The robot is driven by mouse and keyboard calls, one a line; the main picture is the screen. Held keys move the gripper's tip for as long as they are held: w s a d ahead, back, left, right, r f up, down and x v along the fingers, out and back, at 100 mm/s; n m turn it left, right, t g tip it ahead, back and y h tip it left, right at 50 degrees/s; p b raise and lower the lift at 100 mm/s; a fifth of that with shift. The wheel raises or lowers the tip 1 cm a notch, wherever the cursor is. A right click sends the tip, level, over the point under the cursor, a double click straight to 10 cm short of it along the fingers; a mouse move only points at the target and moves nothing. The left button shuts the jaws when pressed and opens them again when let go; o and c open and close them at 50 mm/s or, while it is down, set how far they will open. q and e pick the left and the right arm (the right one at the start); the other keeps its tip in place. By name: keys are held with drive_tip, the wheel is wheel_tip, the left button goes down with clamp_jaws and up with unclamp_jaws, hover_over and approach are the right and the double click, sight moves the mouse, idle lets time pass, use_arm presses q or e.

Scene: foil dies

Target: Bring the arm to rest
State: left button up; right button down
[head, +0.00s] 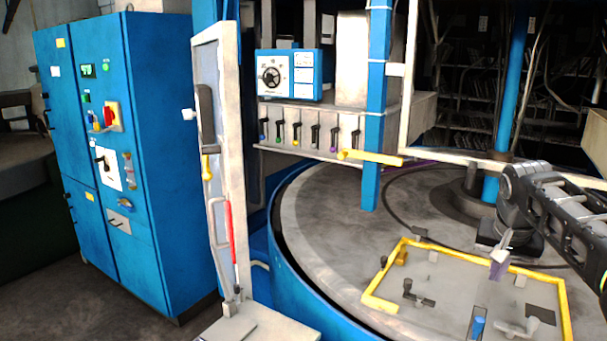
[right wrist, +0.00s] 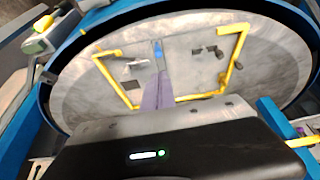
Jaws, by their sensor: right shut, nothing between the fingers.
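My right arm comes in from the right edge of the head view. Its right gripper (head: 500,266) hangs over the yellow-framed area on the round table, with its purple-grey fingertips pointing down. The fingers are shut with nothing between them. In the right wrist view the closed fingers (right wrist: 158,92) reach out above the same framed area. They look apart from the small parts there, but the exact height cannot be told. My left gripper is in neither view.
The round grey table (head: 330,240) carries a yellow frame (head: 380,303) around a dark small part (head: 415,295), a blue peg (head: 478,326) and other small parts. A blue post (head: 374,130) and a yellow handle (head: 370,157) stand behind. A blue cabinet (head: 150,190) stands left.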

drive_tip(key=w+a+f+n+t+y, duration=0.2)
drive_tip(key=w+a+f+n+t, duration=0.1)
drive_tip(key=w+a+f, duration=0.55)
drive_tip(key=a+f+n+y+b, duration=0.1)
drive_tip(key=a+f, duration=0.5)
drive_tip(key=f, duration=0.4)
drive_tip(key=a+f+n+y+b, duration=0.1)
drive_tip(key=a+f+b, duration=0.1)
drive_tip(key=a+f, duration=0.65)
drive_tip(key=s+a+f+g+y+b, duration=0.1)
drive_tip(key=s+a+f+b, duration=0.15)
drive_tip(key=s+f, duration=0.7)
drive_tip(key=s+a+f+g+y+b, duration=0.1)
drive_tip(key=s+a+f, duration=0.4)
drive_tip(key=f, duration=0.7)
use_arm(q)
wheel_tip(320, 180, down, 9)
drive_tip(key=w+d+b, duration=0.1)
drive_tip(key=b, duration=0.2)
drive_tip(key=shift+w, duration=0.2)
use_arm(e)
drive_tip(key=s+a+f+g, duration=0.2)
drive_tip(key=s+f, duration=0.4)
drive_tip(key=s, duration=0.4)
drive_tip(key=s+a+f+g, duration=0.2)
drive_tip(key=s+f, duration=0.4)
drive_tip(key=s, duration=0.5)
drive_tip(key=shift+a+y, duration=0.4)
drive_tip(key=shift+a, duration=0.2)
